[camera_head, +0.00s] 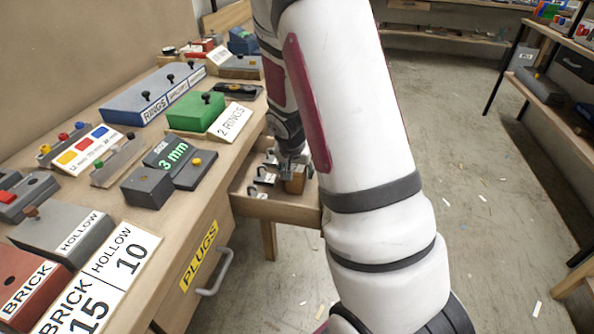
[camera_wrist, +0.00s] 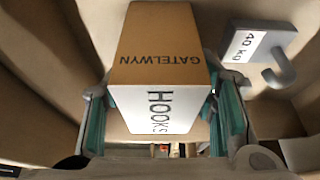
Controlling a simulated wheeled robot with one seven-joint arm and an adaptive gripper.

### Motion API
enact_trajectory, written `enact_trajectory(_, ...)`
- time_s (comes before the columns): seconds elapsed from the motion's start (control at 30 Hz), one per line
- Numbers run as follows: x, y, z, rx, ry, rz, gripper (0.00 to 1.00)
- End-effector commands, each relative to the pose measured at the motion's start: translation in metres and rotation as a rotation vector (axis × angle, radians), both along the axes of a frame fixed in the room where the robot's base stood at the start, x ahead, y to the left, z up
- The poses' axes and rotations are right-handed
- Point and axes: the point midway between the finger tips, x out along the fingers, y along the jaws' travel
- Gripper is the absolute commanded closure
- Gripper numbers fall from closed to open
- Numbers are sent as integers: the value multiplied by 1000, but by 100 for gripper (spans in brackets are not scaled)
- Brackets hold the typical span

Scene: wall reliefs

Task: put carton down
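A brown carton (camera_wrist: 165,45) with a white label reading HOOKS and the word GATELWYN fills the middle of the wrist view. My gripper (camera_wrist: 160,100) has a teal-padded finger on each side of the carton and is shut on it. In the head view, the carton (camera_head: 295,178) is under my gripper (camera_head: 292,165), inside the open wooden drawer (camera_head: 275,209). I cannot tell whether its underside touches the drawer floor. A grey hook block labelled 40 KG (camera_wrist: 258,42) lies in the drawer to the right of the carton.
Other dark hooks (camera_head: 264,178) lie in the drawer left of the carton. The bench above holds a green box (camera_head: 196,111), a blue box (camera_head: 150,93) and a grey 3 mm gauge (camera_head: 150,187). A PLUGS drawer (camera_head: 199,255) is closed. Open floor lies to the right.

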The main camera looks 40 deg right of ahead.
Motion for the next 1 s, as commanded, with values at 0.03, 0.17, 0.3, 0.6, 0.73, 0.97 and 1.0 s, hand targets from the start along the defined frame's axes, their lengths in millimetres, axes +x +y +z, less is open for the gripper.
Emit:
enact_trajectory(0.03, 0, 0, 0, 0, 0, 0, 40)
enact_trajectory(0.17, 0, 0, 0, 0, 0, 0, 40)
enact_trajectory(0.3, 0, 0, 1, 0, 0, 0, 40)
enact_trajectory(0.6, -7, 9, 35, -1, -4, 1, 40)
enact_trajectory(0.73, -13, 18, 61, -1, -5, 2, 40)
enact_trajectory(0.97, -24, 31, 98, -1, -2, 2, 40)
enact_trajectory(1.0, -25, 32, 102, 0, -3, 1, 40)
